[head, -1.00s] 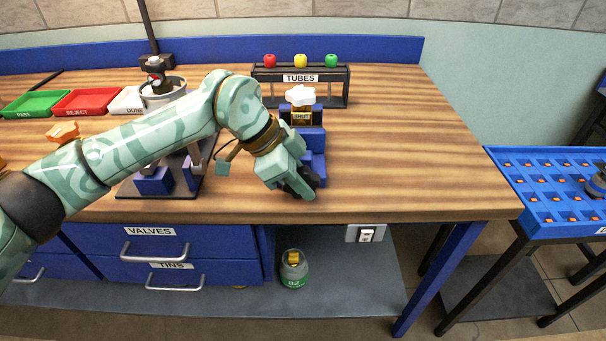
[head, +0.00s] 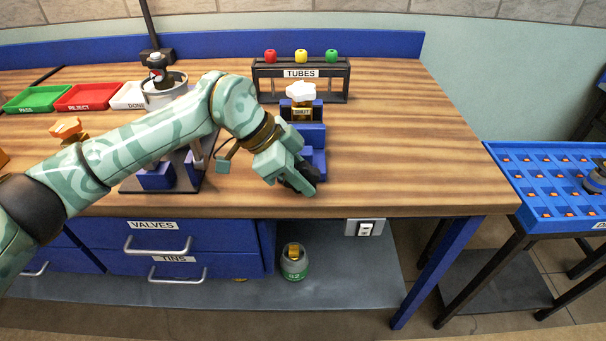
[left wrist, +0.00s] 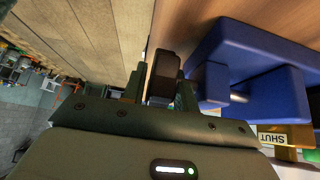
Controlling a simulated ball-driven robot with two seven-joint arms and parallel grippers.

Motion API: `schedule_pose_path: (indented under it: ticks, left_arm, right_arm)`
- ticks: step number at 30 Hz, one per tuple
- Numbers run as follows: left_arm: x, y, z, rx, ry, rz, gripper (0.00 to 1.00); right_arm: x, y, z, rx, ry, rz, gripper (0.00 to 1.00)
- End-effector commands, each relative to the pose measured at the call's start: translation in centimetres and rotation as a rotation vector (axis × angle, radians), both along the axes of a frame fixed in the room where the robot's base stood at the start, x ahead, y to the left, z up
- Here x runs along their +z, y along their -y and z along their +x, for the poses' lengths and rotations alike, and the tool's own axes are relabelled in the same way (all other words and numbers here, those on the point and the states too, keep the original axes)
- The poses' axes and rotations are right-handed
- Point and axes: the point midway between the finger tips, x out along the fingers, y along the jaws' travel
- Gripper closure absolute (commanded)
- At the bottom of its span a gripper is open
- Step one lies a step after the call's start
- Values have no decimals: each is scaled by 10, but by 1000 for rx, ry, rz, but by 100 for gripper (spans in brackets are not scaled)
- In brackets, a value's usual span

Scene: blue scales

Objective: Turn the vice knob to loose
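The blue vice (head: 313,160) sits near the bench's front edge. In the left wrist view its blue jaws (left wrist: 260,80) fill the right side, with a bit of metal screw between them. My left gripper (head: 302,182) is at the vice's front, low over the bench edge. In the left wrist view the dark vice knob (left wrist: 165,72) lies between the two fingers of my left gripper (left wrist: 163,90), which look closed on it. In the head view my gripper mostly hides the knob. Any marking on the knob's setting is not visible. My right gripper is out of view.
A valve with a white knob (head: 301,91) and SHUT label stands just behind the vice. The TUBES rack (head: 300,73) is farther back. Trays, a pot and a dark-based fixture are to the left. The bench right of the vice is clear.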

Motion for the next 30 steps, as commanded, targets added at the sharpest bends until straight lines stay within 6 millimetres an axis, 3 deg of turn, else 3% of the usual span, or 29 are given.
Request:
schedule_pose_path:
  ticks: [5,12,18,24,30]
  left_arm:
    - [23,-14,0,2,3,0,71]
    - [78,-52,0,4,6,0,71]
    - [114,-79,0,3,4,0,71]
    - [130,-92,0,1,0,-1,71]
    - [132,-95,1,0,0,-1,71]
  right_arm:
    - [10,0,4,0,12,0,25]
    - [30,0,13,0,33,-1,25]
    - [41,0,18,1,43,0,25]
    - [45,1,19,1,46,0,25]
    - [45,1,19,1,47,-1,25]
